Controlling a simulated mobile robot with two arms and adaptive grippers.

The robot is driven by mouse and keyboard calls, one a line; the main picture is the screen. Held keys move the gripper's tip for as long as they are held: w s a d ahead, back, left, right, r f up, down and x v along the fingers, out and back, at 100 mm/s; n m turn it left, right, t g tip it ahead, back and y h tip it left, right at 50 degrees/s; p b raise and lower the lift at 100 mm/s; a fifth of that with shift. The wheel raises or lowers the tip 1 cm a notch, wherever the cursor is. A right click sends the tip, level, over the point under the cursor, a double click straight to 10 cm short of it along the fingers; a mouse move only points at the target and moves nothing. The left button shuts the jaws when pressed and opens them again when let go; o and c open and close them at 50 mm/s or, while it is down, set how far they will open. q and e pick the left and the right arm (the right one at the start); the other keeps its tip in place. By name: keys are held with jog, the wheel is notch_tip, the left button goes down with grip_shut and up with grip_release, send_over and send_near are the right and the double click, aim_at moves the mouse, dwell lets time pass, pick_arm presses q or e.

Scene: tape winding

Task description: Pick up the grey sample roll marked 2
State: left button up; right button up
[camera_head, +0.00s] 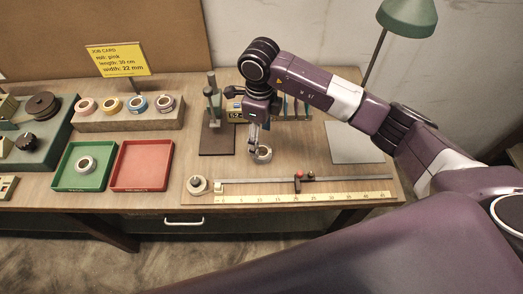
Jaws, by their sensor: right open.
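A pale grey roll (264,155) lies on the table in the middle, right at the tip of my right gripper (257,147). My right gripper points down and is open. Its fingers overlap the roll's left part in this view, and I cannot tell whether they touch it. A third pale roll (83,165) lies in the green tray (64,181). No number on any roll is readable at this size. My left gripper is not in view.
A red tray (142,165) is empty. Several coloured rolls stand on a wooden block (130,122) behind the trays. A small stand (214,105) rises behind and left of my right gripper. A ruler (300,198) and slide rail run along the front. A grey plate (353,148) lies right.

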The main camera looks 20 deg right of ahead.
aim_at(262, 149)
jog(key=f, duration=0.1)
jog(key=f+p, duration=0.1)
jog(key=f, duration=0.1)
jog(key=f+p, duration=0.1)
jog(key=f, duration=0.1)
jog(key=shift+s+d+f, duration=0.15)
jog(key=shift+s, duration=0.15)
jog(key=shift+f, duration=0.35)
jog(key=shift+c, duration=0.6)
jog(key=c, duration=0.9)
jog(key=shift+c, duration=0.2)
jog(key=shift+w+r, duration=0.1)
